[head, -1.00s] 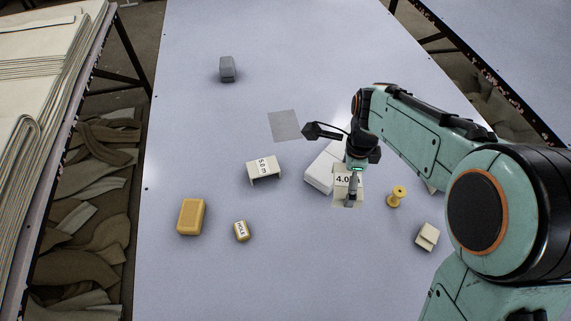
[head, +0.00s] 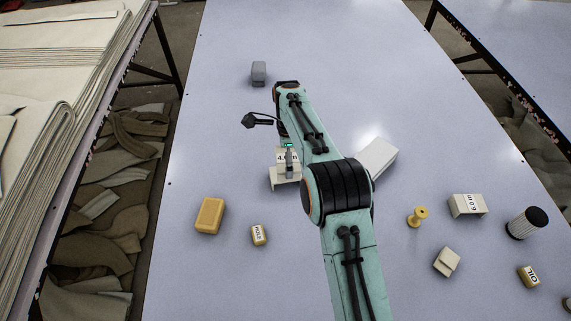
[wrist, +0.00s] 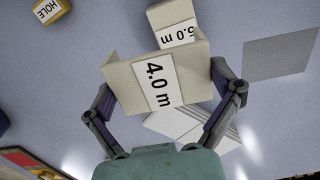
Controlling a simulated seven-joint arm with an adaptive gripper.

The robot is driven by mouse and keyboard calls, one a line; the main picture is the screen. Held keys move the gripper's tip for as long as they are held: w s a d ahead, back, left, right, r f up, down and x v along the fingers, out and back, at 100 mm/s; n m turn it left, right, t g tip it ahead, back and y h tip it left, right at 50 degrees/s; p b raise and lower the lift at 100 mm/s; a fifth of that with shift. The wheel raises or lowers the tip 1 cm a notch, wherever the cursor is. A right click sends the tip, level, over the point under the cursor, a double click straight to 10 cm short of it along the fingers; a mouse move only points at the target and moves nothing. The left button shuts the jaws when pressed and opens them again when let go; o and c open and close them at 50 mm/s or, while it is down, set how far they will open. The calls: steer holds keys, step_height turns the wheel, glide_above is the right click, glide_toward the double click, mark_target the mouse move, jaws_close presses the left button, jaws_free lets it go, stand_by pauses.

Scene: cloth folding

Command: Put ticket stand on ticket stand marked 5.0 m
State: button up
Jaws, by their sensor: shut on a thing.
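My gripper (head: 290,160) is shut on a cream ticket stand marked 4.0 m (head: 281,156), a folded plate held up off the table. In the wrist view the stand (wrist: 155,80) spans between the two fingers, label facing the camera. The cream ticket stand marked 5.0 m (wrist: 170,15) lies just beyond it in the wrist view, its near part covered by the held stand. In the head view the 5.0 m stand (head: 284,182) shows below the held one, its label hidden. Whether the two stands touch, I cannot tell.
A yellow block (head: 209,216) and a small HOLE block (head: 259,235) stand at the left. A grey block (head: 259,73) stands farther back.

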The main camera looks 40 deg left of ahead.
mark_target(285, 166)
steer(key=shift+w+a+f, duration=0.4)
steer(key=shift+a+f, duration=0.1)
steer(key=shift+f, duration=0.25)
steer(key=shift+w+a+f, duration=0.4)
steer(key=shift+a+f, duration=0.05)
steer(key=shift+f, duration=1.7)
steer(key=shift+f, duration=0.6)
steer(key=o, duration=0.7)
step_height(285, 166, up, 13)
steer(key=shift+r, duration=0.15)
